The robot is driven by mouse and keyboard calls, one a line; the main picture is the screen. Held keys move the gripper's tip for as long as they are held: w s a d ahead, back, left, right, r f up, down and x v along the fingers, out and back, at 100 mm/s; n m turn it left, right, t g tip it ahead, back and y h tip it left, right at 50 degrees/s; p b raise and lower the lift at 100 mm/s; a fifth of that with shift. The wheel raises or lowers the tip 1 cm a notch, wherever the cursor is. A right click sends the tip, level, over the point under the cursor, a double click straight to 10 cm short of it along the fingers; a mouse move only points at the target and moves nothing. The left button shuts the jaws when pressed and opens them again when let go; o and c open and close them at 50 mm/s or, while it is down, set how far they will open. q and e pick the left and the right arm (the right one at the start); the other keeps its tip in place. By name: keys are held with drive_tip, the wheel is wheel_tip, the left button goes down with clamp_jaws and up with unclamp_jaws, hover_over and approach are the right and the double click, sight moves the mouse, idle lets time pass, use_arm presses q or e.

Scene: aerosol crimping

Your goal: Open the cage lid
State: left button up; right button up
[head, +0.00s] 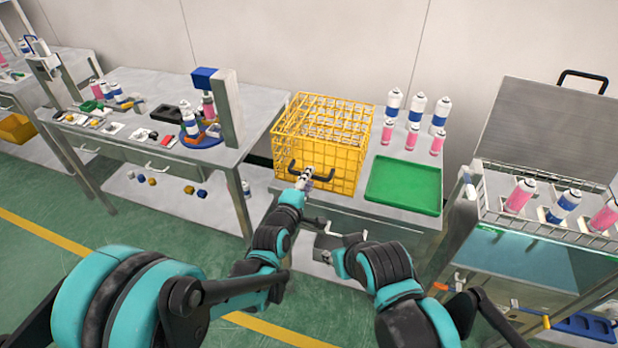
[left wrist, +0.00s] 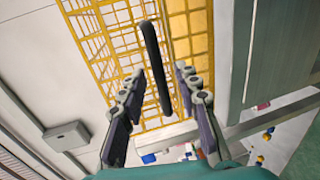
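The yellow wire cage (head: 352,157) stands on the middle table, its gridded top lying flat and closed. My left gripper (head: 305,177) is at this handle. In the left wrist view, the fingers of my left gripper (left wrist: 160,95) are spread apart, with the black handle (left wrist: 152,55) running between them and a gap on both sides. My right gripper (head: 328,243) hangs low in front of the table, away from the cage; its fingers are not clear.
A green tray (head: 404,185) lies right of the cage, with several white-blue and pink cans behind it. At the far right is a wire basket of cans (head: 519,195) with a raised grey lid (head: 548,125). A cluttered bench (head: 160,105) stands on the left.

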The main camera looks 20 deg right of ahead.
use_arm(q)
drive_tip(key=shift+x, duration=1.2)
drive_tip(key=shift+c, duration=0.2)
clamp_jaws()
drive_tip(key=shift+r, duration=0.15)
